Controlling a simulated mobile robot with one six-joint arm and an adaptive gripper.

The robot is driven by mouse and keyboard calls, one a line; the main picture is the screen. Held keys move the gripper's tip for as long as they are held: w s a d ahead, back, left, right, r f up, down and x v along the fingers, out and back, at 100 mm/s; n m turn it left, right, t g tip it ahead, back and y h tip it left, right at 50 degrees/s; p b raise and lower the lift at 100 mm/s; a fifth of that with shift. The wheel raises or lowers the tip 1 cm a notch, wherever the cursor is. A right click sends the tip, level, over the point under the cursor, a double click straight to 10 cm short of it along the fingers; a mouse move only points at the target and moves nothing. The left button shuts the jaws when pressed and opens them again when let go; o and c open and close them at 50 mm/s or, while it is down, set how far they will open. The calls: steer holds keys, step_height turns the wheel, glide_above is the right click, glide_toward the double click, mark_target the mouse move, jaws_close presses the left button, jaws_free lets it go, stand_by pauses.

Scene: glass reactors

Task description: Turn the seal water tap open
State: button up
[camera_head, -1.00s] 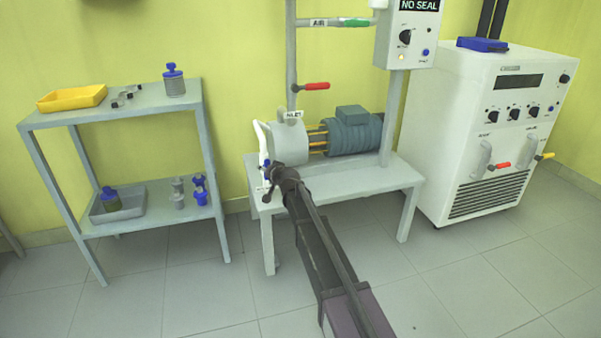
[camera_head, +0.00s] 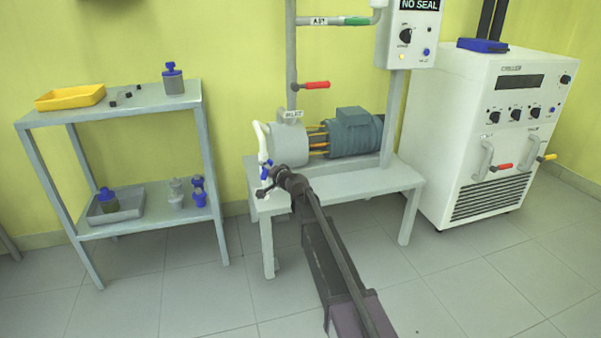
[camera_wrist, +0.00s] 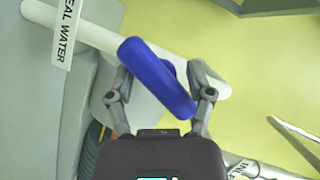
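The seal water tap has a blue lever (camera_wrist: 156,76), lying diagonally across a white pipe (camera_wrist: 95,35) in the wrist view. A "SEAL WATER" label (camera_wrist: 67,35) hangs on that pipe. In the head view the blue lever (camera_head: 265,170) is small, at the left front of the pump. My gripper (camera_wrist: 162,82) has its two fingers spread, one on each side of the lever. The lever's ends come close to both fingers; whether they touch I cannot tell. In the head view my gripper (camera_head: 266,182) is at the tap, its fingers too small to judge.
The pump (camera_head: 290,146) and its motor (camera_head: 353,133) stand on a grey bench (camera_head: 350,182). A red-handled valve (camera_head: 316,85) is on the pipe above. A shelf (camera_head: 135,108) stands left and a white chiller (camera_head: 515,135) right. The floor in front is clear.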

steer(key=m+y+b, duration=0.1)
steer(key=m, duration=0.1)
steer(key=m+b, duration=0.2)
steer(key=shift+f+t+y, duration=0.1)
steer(key=shift+t+y, duration=0.3)
steer(key=shift+s+d+m, duration=0.15)
steer(key=shift+s+m, duration=0.05)
steer(key=shift+m, duration=0.2)
steer(key=v, duration=1.3)
steer(key=s+d+r+n+g+h+p, duration=0.2)
steer(key=s+r+n+g+p, duration=0.5)
steer(key=p, duration=1.8)
steer(key=s+d+r+n, duration=0.1)
steer(key=s+r, duration=0.5)
steer(key=r, duration=0.1)
steer(key=shift+s+r, duration=0.2)
